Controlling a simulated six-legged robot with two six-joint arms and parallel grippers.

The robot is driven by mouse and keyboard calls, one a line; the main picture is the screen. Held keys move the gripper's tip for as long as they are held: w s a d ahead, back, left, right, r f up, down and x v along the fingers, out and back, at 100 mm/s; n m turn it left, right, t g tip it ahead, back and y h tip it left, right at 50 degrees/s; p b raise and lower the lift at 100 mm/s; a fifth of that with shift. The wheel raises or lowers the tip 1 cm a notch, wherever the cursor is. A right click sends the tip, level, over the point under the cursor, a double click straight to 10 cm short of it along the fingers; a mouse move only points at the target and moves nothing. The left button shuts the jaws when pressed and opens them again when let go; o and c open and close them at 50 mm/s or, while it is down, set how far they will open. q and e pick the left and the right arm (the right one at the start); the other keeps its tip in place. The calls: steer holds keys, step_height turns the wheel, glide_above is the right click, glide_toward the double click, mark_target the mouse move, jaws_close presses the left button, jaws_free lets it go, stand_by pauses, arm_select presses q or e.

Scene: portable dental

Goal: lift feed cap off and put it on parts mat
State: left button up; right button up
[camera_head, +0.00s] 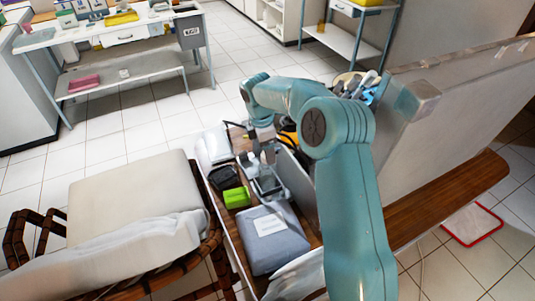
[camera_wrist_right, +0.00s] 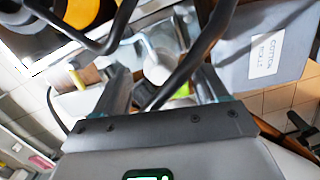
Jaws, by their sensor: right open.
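My right gripper (camera_head: 264,147) reaches down over a cluttered tray (camera_head: 231,238) beside the wall panel. In the right wrist view the gripper (camera_wrist_right: 162,80) is open, its two fingers apart. A white round piece (camera_wrist_right: 157,68) lies beyond and between the fingers, partly hidden by a black cable; it may be the feed cap, but I cannot tell. No gap or contact between it and the fingers can be judged. I cannot pick out the parts mat. My left gripper is out of view.
A grey-blue cotton roll pack (camera_head: 272,240), a bright green box (camera_head: 237,197) and a dark item (camera_head: 224,176) crowd the tray. Black cables (camera_wrist_right: 190,62) cross near the fingers. A cushioned wicker seat (camera_head: 135,205) stands left. A table (camera_head: 110,37) stands at the back left.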

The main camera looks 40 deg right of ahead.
steer(key=shift+d+f, duration=0.1)
steer(key=shift+f, duration=0.7)
steer(key=shift+s+r, duration=0.1)
steer(key=shift+s, duration=0.1)
steer(key=shift+w, duration=0.2)
steer(key=c, duration=1.1)
steer(key=shift+s, duration=0.1)
steer(key=shift+r, duration=0.1)
